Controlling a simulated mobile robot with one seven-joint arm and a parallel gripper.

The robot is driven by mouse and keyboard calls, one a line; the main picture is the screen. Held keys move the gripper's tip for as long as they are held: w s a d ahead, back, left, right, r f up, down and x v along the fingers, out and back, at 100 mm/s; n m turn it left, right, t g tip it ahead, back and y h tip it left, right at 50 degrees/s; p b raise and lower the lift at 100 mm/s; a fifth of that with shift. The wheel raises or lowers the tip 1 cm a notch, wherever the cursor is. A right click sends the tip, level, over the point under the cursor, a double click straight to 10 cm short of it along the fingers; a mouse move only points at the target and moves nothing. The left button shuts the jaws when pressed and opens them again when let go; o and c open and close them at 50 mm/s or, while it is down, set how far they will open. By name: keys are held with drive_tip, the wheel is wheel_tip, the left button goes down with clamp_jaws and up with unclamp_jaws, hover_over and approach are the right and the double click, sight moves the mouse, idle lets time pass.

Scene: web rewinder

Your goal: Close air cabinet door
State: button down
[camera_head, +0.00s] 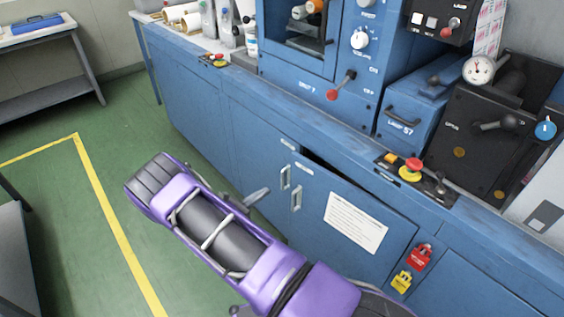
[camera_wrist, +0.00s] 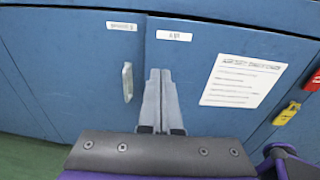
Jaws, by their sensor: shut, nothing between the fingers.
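The blue cabinet door (camera_head: 338,190) with a white paper notice stands slightly ajar; a dark gap shows along its top edge in the head view. Its metal handle (camera_head: 297,200) is near its left edge. In the wrist view the door (camera_wrist: 195,65) is in front of my gripper (camera_wrist: 159,72). The fingers are together and empty, overlapping the door near its left edge and hiding its handle there. In the head view my gripper (camera_head: 258,194) is left of the door handles. I cannot tell whether the fingertips touch the door.
The neighbouring left door (camera_head: 250,145) looks flush, with its own handle (camera_head: 285,177). Red (camera_head: 419,256) and yellow (camera_head: 402,281) lock tags hang right of the ajar door. A red emergency button (camera_head: 412,165) is on the ledge above. Green floor lies clear at left.

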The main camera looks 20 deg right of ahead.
drive_tip(key=t, duration=0.1)
approach(294, 163)
drive_tip(key=shift+n, duration=0.3)
drive_tip(key=x, duration=0.7)
drive_tip(key=shift+f+b, duration=0.15)
drive_tip(key=shift+b, duration=0.15)
